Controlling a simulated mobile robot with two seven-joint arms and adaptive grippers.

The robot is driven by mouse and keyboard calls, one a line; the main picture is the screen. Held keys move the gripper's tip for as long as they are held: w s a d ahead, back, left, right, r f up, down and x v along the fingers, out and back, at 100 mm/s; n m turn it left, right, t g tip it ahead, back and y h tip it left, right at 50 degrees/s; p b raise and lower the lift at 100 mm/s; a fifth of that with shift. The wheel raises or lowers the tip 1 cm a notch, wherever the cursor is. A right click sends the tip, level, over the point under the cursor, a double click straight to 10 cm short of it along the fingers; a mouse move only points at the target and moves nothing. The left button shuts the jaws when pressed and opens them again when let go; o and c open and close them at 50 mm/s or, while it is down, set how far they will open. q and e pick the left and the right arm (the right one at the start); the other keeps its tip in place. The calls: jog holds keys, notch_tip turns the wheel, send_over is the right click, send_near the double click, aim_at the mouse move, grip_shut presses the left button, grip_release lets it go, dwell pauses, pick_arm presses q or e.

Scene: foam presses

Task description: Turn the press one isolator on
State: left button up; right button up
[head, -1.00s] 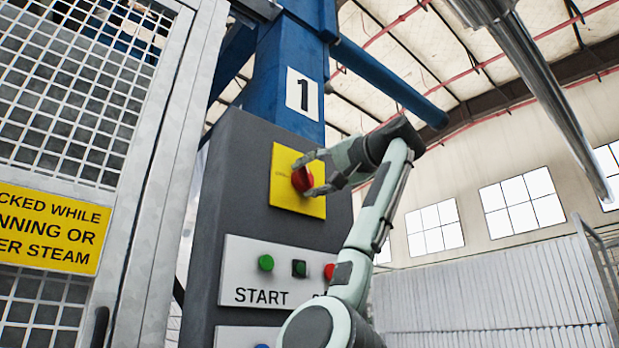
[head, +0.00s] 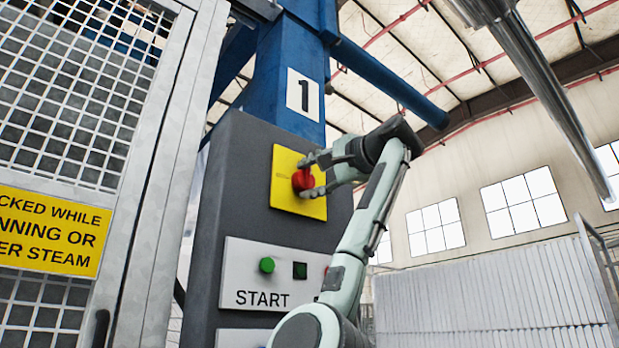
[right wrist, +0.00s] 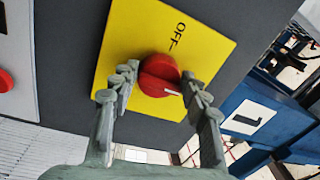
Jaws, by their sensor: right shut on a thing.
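The isolator is a red rotary knob (head: 303,179) on a yellow plate (head: 284,204), fixed to the grey panel under the number 1 sign. My right gripper (head: 308,176) is at the knob, one finger above and one below it in the head view. In the right wrist view, my right gripper (right wrist: 158,84) is shut on the red knob (right wrist: 157,68), with a finger at each side. The word OFF (right wrist: 175,35) shows on the plate. The knob's white mark points to the lower right there, away from OFF. My left gripper is not in view.
Below the isolator is a white panel (head: 250,280) with a green START button (head: 267,265) and a dark square; my arm partly hides its right side. A mesh guard (head: 70,100) with a yellow sign stands at left.

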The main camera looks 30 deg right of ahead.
jog(key=shift+f, duration=0.2)
jog(key=o, duration=1.1)
jog(key=shift+c, duration=0.2)
jog(key=shift+o, duration=0.2)
jog(key=shift+r, duration=0.1)
jog(key=shift+s, duration=0.1)
jog(key=s+d+f, duration=0.1)
jog(key=s, duration=1)
jog(key=shift+s, duration=0.4)
jog(key=shift+f, duration=0.1)
